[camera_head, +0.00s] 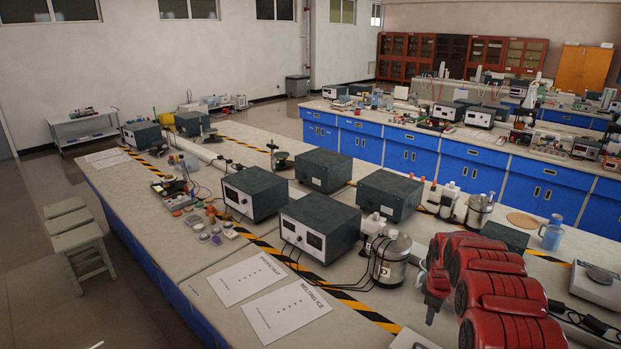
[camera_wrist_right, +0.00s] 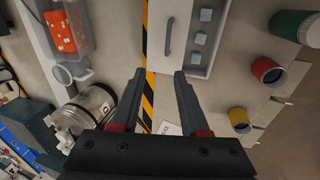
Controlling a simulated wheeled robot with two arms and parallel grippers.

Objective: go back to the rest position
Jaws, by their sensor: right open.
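My right gripper (camera_wrist_right: 158,74) shows in the right wrist view with its two dark fingers apart and nothing between them. Below the fingertips lie a bench top, a black-and-yellow tape strip (camera_wrist_right: 149,100) and the edge of a white tray (camera_wrist_right: 184,50). The tray has a grey handle and holds small pale cubes (camera_wrist_right: 199,41). In the head view my red arm is folded over the bench at the lower right; its fingers are hard to make out there. My left gripper is in neither view.
In the head view, dark meter boxes (camera_head: 318,225), a metal can (camera_head: 391,262) and printed sheets (camera_head: 287,314) occupy the bench.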

